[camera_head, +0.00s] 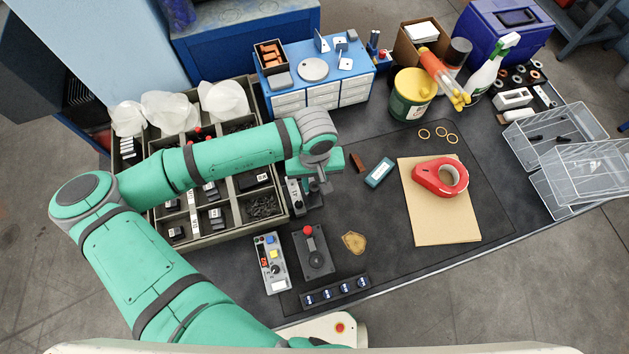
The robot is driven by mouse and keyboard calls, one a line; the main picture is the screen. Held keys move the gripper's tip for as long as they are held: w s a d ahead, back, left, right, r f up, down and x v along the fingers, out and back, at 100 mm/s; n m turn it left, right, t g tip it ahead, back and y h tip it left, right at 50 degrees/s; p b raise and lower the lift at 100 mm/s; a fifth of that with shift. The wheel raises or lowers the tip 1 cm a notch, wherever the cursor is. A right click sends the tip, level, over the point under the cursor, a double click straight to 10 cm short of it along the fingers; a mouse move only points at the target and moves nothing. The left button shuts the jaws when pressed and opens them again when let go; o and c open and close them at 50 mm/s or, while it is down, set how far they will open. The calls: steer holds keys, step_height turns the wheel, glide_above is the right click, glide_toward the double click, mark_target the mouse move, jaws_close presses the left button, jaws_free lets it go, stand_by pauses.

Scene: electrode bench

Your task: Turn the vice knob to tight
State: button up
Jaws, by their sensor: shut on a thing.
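My gripper (323,186) is at the end of my green arm, pointing down over the left part of the dark bench mat. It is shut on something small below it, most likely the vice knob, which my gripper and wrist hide. A small grey and dark device (296,197), which seems to be the vice, stands directly under and left of my gripper. Its jaws and the knob's setting are too small and too covered to tell.
A sorting tray (205,240) stands left, under my forearm. In front are a control box (271,263), a red-topped lever box (314,252) and a dark strip (336,291). A blue block (379,172) and cardboard (425,222) with red tape (424,178) lie right.

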mark_target(315, 187)
steer(key=shift+m, duration=0.5)
steer(key=o, duration=0.8)
steer(key=shift+r, duration=0.1)
step_height(315, 187, up, 11)
